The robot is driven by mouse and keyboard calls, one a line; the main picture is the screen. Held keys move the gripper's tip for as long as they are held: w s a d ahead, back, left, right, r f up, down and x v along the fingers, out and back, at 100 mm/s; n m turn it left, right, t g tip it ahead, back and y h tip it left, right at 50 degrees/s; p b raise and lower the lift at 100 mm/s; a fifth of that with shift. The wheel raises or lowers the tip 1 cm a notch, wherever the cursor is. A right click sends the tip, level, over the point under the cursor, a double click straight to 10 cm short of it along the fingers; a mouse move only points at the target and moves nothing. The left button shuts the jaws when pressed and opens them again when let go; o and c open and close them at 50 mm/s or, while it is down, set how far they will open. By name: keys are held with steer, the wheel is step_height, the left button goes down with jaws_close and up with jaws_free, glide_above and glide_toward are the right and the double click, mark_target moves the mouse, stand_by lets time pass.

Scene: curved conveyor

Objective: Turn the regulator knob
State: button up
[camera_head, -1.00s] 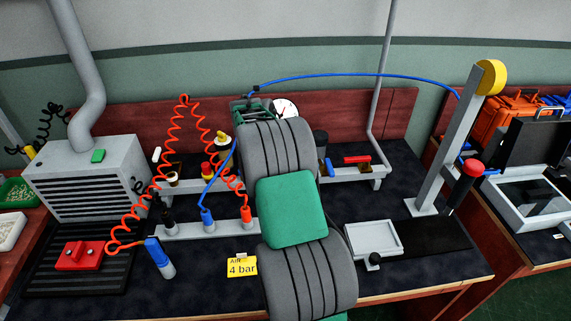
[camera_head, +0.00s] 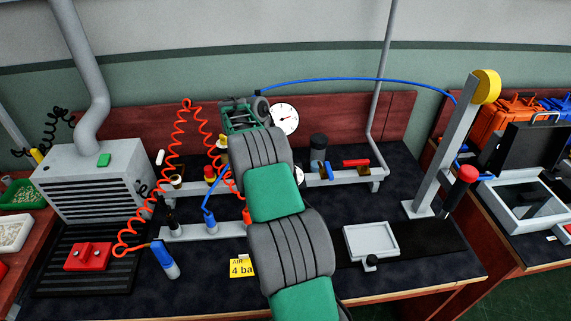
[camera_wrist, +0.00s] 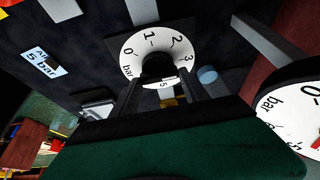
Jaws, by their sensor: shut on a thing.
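In the wrist view, a dark round knob (camera_wrist: 158,64) sits in front of a white dial (camera_wrist: 132,55) numbered from 0 upward and marked bar. My gripper (camera_wrist: 159,82) has its two dark fingers on either side of the knob and is shut on it. The fingers and shadow hide part of the dial face. A larger white gauge (camera_wrist: 292,112) is cut off at the right edge. In the head view, a white gauge with a red needle (camera_head: 285,119) stands at the back panel, right of my gripper (camera_head: 240,116). The knob is hidden there.
A yellow 4 bar card (camera_head: 241,268) lies at the bench front, partly behind my arm. Red coiled hoses (camera_head: 178,135) hang on the left. A blue hose (camera_head: 350,77) arches across the back. A grey tray (camera_head: 371,240) and post (camera_head: 447,145) stand right.

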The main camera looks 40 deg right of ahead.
stand_by(0.4)
steer(key=o, duration=1.4)
steer(key=p+v, duration=0.2)
steer(key=v, duration=0.6)
steer(key=shift+p, duration=0.4)
steer(key=s+a+r+n+t, duration=0.3)
steer(key=a+r+n, duration=0.8)
steer(key=a+r, duration=0.15)
steer(key=s+a+f+n+t+y, duration=0.1)
steer(key=s+a+n, duration=0.3)
steer(key=a, duration=0.3)
steer(key=s+a+f+n+t+y, duration=0.1)
steer(key=s+a+n, duration=0.4)
steer(key=s+a, duration=0.1)
steer(key=s+a+f+n+t+y, duration=0.1)
steer(key=s+a+f+n, duration=0.1)
steer(key=s+a+n, duration=0.3)
steer(key=shift+s+a+y, duration=0.2)
steer(key=shift+s+a, duration=0.3)
steer(key=shift+a, duration=0.2)
steer(key=shift+s+a+y, duration=0.2)
steer(key=shift+s+a, duration=0.3)
steer(key=shift+a, duration=0.15)
